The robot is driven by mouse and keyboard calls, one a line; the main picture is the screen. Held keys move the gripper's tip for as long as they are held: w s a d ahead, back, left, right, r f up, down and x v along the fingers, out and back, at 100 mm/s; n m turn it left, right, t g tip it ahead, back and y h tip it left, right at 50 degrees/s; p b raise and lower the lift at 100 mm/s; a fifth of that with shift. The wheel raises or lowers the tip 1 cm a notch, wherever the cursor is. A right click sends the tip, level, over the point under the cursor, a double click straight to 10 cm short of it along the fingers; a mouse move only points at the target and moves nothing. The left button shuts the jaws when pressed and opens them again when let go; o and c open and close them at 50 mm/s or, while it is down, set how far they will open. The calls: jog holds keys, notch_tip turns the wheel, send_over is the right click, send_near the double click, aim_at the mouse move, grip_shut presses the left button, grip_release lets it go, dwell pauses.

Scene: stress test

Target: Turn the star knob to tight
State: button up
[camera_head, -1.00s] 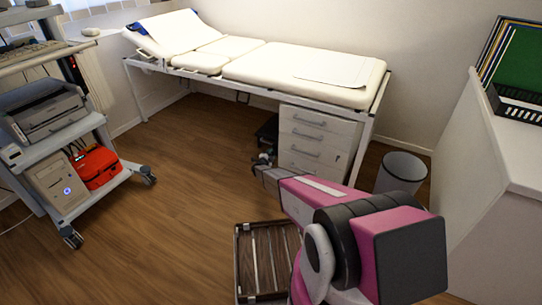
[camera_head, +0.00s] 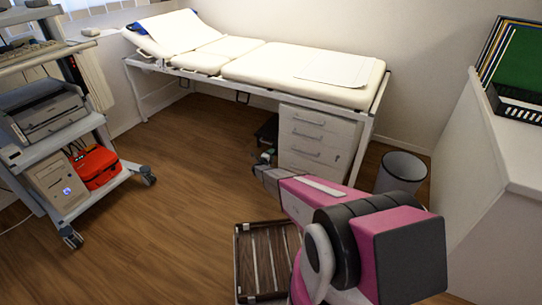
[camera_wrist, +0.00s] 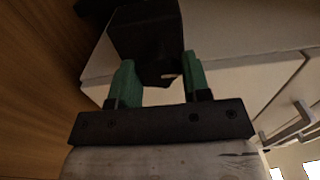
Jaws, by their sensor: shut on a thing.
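In the wrist view my gripper (camera_wrist: 160,77) has its two green fingers on either side of a dark, angular part, which I take to be the star knob (camera_wrist: 147,38). The fingers are shut on it. A small pale spot shows on its lower edge. Its lobes and any tight marking cannot be made out. In the head view my gripper (camera_head: 265,158) is small, at the far end of my pink arm, just left of the white drawer cabinet. The knob cannot be told apart there.
The white drawer cabinet (camera_head: 318,140) stands under the cream examination couch (camera_head: 300,72). A slatted wooden crate (camera_head: 240,272) lies on the floor beside my arm. A waste bin (camera_head: 402,172) stands at right. A trolley (camera_head: 75,140) is at left. The floor between is clear.

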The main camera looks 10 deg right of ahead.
jog(key=o, duration=0.9)
jog(key=v, duration=1)
jog(key=shift+s+a, duration=0.2)
jog(key=shift+s, duration=0.15)
jog(key=shift+r, duration=0.1)
